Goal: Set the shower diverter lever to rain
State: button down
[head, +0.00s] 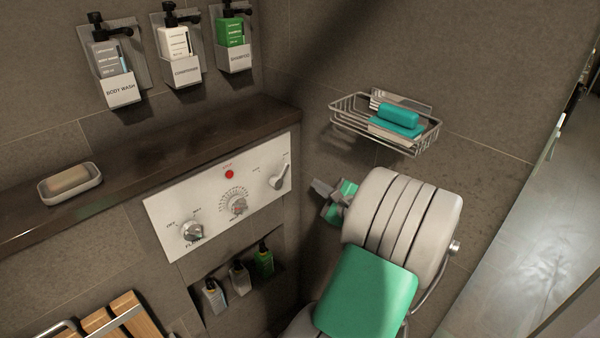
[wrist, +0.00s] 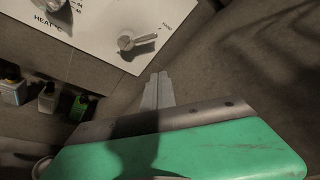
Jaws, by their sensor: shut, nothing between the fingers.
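The shower diverter lever (head: 279,179) is a metal knob with a short handle at the right end of the white control panel (head: 160,215). In the head view its handle points up and to the right. In the wrist view the lever (wrist: 130,41) lies above the fingers, and its handle points right, near a small label too blurred to read surely. My gripper (head: 316,189) is shut and empty, to the right of the lever and apart from it. The closed fingertips (wrist: 158,76) show below the lever in the wrist view.
Left on the panel are a flow knob (head: 192,231) and a heat dial (head: 236,206). A dark ledge (head: 200,142) runs above. A niche (head: 215,315) with small bottles lies below.

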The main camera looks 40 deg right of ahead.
aim_at(280, 175)
jog(key=x, duration=1)
jog(key=shift+a, duration=0.15)
jog(key=a+r, duration=0.2)
jog(key=a, duration=0.1)
jog(key=shift+s+r, duration=0.1)
jog(key=shift+r, duration=0.2)
